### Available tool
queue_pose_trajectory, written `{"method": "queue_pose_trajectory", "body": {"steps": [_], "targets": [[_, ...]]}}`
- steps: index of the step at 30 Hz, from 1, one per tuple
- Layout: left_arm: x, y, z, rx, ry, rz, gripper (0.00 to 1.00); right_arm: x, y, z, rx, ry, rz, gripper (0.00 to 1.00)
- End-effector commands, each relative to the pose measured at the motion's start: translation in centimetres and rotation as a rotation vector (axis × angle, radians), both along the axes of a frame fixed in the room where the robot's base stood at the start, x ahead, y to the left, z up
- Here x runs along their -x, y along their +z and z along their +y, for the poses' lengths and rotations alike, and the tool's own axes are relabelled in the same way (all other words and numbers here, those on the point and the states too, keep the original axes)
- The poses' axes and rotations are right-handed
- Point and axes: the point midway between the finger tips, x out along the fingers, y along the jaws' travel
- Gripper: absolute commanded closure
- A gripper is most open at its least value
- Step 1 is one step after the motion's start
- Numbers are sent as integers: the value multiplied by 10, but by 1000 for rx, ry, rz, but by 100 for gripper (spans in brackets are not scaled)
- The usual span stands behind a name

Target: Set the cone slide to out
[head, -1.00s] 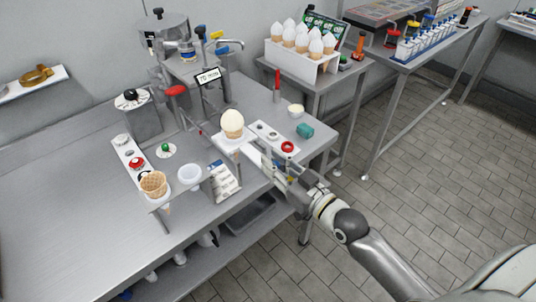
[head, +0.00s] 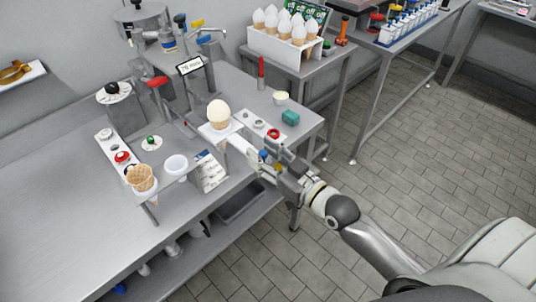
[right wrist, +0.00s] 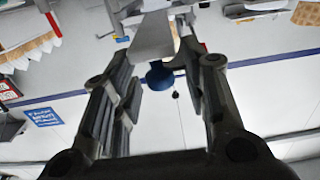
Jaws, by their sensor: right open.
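The cone slide is a white bar (head: 240,147) that reaches from a holder at the table's front right edge towards my right gripper. A waffle cone with a pale scoop (head: 218,114) stands upright at its inner end. My right gripper (head: 268,160) is open at the slide's outer end. In the right wrist view the white bar (right wrist: 153,38) ends in a blue knob (right wrist: 160,75), which appears between the two open fingers (right wrist: 160,92). I cannot tell whether either finger touches the knob. My left gripper is not in view.
A panel with a red button (head: 273,134) lies right beside the slide. An empty waffle cone (head: 141,178), a white cup (head: 175,165) and a small sign (head: 208,172) stand to the left. Open floor lies right of the table.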

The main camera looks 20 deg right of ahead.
Motion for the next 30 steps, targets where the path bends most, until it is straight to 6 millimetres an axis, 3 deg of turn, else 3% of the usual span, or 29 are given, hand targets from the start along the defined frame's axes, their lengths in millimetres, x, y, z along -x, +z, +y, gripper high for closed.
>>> {"method": "queue_pose_trajectory", "body": {"steps": [5,21,30], "targets": [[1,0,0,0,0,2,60,10,0,-4,0,0,1,60],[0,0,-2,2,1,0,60,85,-1,-31,2,0,5,60],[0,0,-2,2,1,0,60,110,0,-40,2,0,2,60]]}}
